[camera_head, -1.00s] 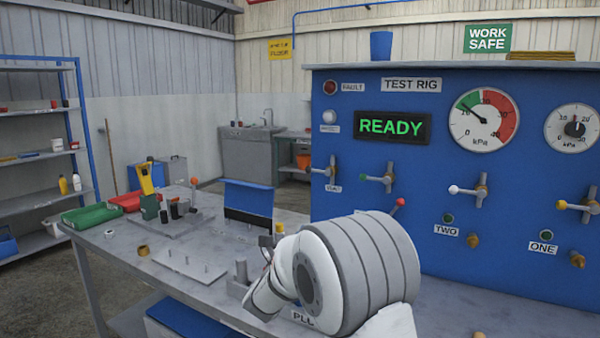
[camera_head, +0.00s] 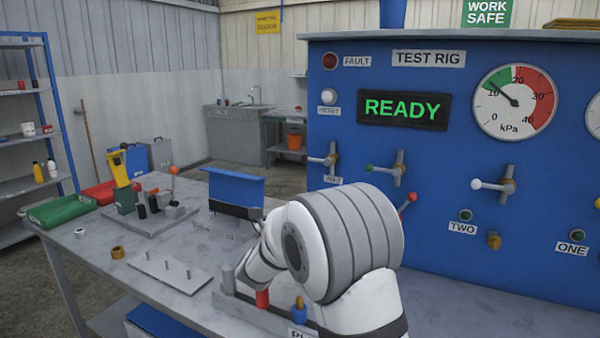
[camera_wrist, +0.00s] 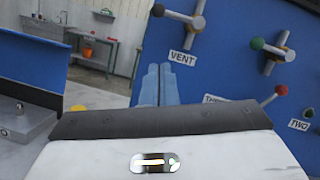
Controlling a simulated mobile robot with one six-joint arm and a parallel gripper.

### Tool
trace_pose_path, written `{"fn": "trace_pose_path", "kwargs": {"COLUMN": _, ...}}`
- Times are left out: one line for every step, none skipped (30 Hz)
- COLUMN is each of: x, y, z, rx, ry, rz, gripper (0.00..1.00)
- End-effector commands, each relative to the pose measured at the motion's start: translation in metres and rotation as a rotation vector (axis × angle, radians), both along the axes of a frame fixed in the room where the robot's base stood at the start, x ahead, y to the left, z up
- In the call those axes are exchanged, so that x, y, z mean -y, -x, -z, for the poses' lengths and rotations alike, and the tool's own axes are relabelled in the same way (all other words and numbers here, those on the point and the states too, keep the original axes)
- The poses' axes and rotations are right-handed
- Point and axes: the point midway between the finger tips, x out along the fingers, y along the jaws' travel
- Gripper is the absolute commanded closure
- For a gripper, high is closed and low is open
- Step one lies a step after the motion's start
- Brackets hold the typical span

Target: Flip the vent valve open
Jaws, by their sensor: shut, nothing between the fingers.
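The vent valve (camera_head: 331,160) is on the blue test rig panel, left of the green-handled valve. In the head view my wrist hides the gripper.
Green-handled (camera_head: 398,167) and white-handled (camera_head: 507,186) valves are to the right, with a red-knobbed lever (camera_head: 408,205) lower down. READY (camera_head: 402,109) is lit green.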

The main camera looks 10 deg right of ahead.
Motion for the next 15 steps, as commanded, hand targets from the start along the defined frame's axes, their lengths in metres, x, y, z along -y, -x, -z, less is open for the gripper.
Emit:
{"fn": "trace_pose_path", "kwargs": {"x": 0.005, "y": -0.007, "z": -0.003, "rx": 0.001, "ry": -0.001, "rz": 0.003, "gripper": 1.00}}
{"fn": "trace_pose_path", "kwargs": {"x": 0.008, "y": -0.011, "z": -0.004, "rx": 0.001, "ry": 0.000, "rz": 0.004, "gripper": 1.00}}
{"fn": "trace_pose_path", "kwargs": {"x": 0.012, "y": -0.018, "z": -0.006, "rx": 0.000, "ry": 0.000, "rz": 0.005, "gripper": 1.00}}
{"fn": "trace_pose_path", "kwargs": {"x": 0.015, "y": -0.023, "z": -0.008, "rx": 0.001, "ry": 0.000, "rz": 0.004, "gripper": 1.00}}
{"fn": "trace_pose_path", "kwargs": {"x": 0.018, "y": -0.029, "z": -0.010, "rx": 0.000, "ry": 0.000, "rz": 0.003, "gripper": 1.00}}
{"fn": "trace_pose_path", "kwargs": {"x": 0.023, "y": -0.036, "z": -0.012, "rx": 0.000, "ry": 0.001, "rz": 0.004, "gripper": 1.00}}
{"fn": "trace_pose_path", "kwargs": {"x": 0.025, "y": -0.042, "z": -0.014, "rx": 0.001, "ry": 0.000, "rz": 0.004, "gripper": 1.00}}
{"fn": "trace_pose_path", "kwargs": {"x": 0.029, "y": -0.047, "z": -0.016, "rx": -0.001, "ry": 0.000, "rz": 0.004, "gripper": 1.00}}
{"fn": "trace_pose_path", "kwargs": {"x": 0.033, "y": -0.054, "z": -0.019, "rx": 0.001, "ry": 0.000, "rz": 0.005, "gripper": 1.00}}
{"fn": "trace_pose_path", "kwargs": {"x": 0.036, "y": -0.060, "z": -0.020, "rx": 0.000, "ry": 0.000, "rz": 0.003, "gripper": 1.00}}
{"fn": "trace_pose_path", "kwargs": {"x": 0.038, "y": -0.065, "z": -0.022, "rx": 0.000, "ry": 0.000, "rz": 0.003, "gripper": 1.00}}
{"fn": "trace_pose_path", "kwargs": {"x": 0.042, "y": -0.072, "z": -0.024, "rx": 0.001, "ry": 0.001, "rz": 0.003, "gripper": 1.00}}
{"fn": "trace_pose_path", "kwargs": {"x": 0.045, "y": -0.076, "z": -0.025, "rx": 0.000, "ry": 0.000, "rz": 0.002, "gripper": 1.00}}
{"fn": "trace_pose_path", "kwargs": {"x": 0.043, "y": -0.078, "z": -0.033, "rx": 0.003, "ry": 0.000, "rz": 0.001, "gripper": 1.00}}
{"fn": "trace_pose_path", "kwargs": {"x": 0.043, "y": -0.082, "z": -0.038, "rx": 0.001, "ry": 0.001, "rz": 0.001, "gripper": 1.00}}
